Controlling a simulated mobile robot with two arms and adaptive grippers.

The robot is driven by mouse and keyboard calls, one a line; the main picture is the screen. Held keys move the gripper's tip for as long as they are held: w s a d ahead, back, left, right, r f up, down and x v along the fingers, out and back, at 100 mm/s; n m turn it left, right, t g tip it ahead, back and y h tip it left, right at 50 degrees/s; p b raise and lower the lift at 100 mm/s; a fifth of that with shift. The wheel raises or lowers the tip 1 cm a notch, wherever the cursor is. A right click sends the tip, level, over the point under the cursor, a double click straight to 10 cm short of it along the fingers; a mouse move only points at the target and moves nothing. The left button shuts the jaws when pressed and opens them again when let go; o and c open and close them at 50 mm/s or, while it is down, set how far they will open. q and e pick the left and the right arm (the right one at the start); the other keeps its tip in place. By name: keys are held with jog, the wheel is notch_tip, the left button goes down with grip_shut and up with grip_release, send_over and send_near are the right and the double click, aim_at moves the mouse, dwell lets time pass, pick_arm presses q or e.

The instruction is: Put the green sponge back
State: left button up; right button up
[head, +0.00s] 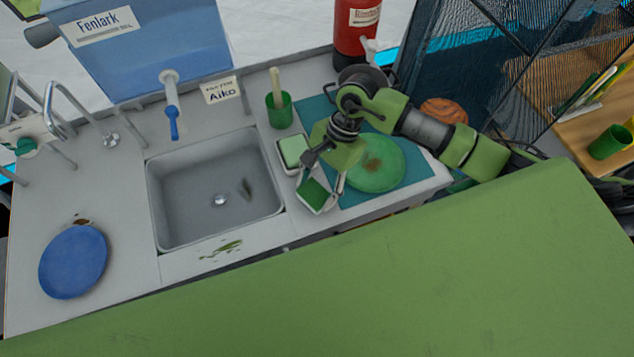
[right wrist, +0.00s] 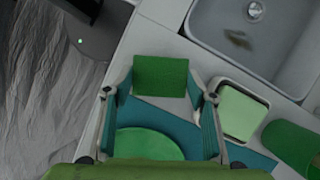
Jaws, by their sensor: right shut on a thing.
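The green sponge (head: 314,194) is held between the fingertips of my right gripper (head: 320,192), near the counter's front edge, right of the sink. The sponge (right wrist: 160,76) also shows between the two fingers in the right wrist view. A small white-rimmed dish with a pale green inside (head: 294,151) lies beside the sink, just behind the held sponge. The dish (right wrist: 240,112) shows empty to the right of the fingers in the wrist view. The sponge is apart from the dish. My left gripper is not in view.
A green plate with a brown stain (head: 376,164) lies on a teal mat (head: 412,166) under my right arm. A green cup with a brush (head: 279,110) stands behind the dish. The sink (head: 190,200) holds a dark smear. A blue plate (head: 74,262) lies at left.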

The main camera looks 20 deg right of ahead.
jog(key=shift+f+b, duration=0.25)
jog(key=shift+b, duration=0.05)
jog(key=o, duration=1)
jog(key=shift+r, duration=0.1)
jog(key=shift+r+p, duration=0.2)
jog(key=shift+p, duration=0.15)
jog(key=shift+w+d+r+b, duration=0.15)
jog(key=shift+d+r+b, duration=0.05)
jog(key=shift+b, duration=0.15)
jog(key=b+v, duration=0.4)
jog(key=v, duration=0.7)
jog(key=shift+r, duration=0.2)
